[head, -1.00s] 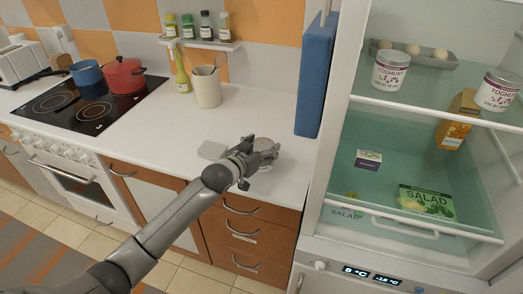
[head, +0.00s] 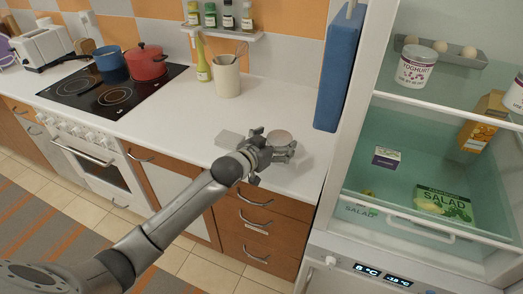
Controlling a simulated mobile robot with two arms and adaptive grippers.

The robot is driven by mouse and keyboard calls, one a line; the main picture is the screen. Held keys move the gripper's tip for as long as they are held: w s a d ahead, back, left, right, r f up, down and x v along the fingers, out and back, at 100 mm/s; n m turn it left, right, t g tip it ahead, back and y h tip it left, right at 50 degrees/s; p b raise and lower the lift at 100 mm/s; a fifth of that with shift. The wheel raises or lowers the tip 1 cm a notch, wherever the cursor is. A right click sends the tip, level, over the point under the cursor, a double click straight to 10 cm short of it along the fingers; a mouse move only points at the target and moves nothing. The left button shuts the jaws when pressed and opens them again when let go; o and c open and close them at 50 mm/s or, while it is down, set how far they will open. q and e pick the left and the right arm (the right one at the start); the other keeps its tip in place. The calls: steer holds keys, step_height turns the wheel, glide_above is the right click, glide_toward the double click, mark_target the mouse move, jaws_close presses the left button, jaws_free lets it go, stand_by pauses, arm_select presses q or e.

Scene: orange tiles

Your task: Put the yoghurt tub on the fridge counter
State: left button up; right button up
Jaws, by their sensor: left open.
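My left gripper (head: 276,142) is open over the white fridge counter (head: 295,105), near its front edge. Between and just beyond its fingers shows a round, pale top (head: 279,137) that looks like the lid of a yoghurt tub. The gripper hides the rest of it, and I cannot tell whether the fingers touch it. Another white yoghurt tub (head: 416,66) with purple print stands on the upper shelf of the open fridge. A further similar tub (head: 514,95) is cut off at the right edge. My right gripper is not in view.
A grey block (head: 228,140) lies left of the gripper. A utensil pot (head: 227,77) and a yellow bottle (head: 202,65) stand behind. A blue upright panel (head: 340,70) stands between counter and fridge (head: 378,95). The counter's middle is clear.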

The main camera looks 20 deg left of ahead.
arm_select(q)
steer(key=b+v, duration=0.1)
steer(key=v, duration=0.8)
steer(key=shift+s, duration=0.3)
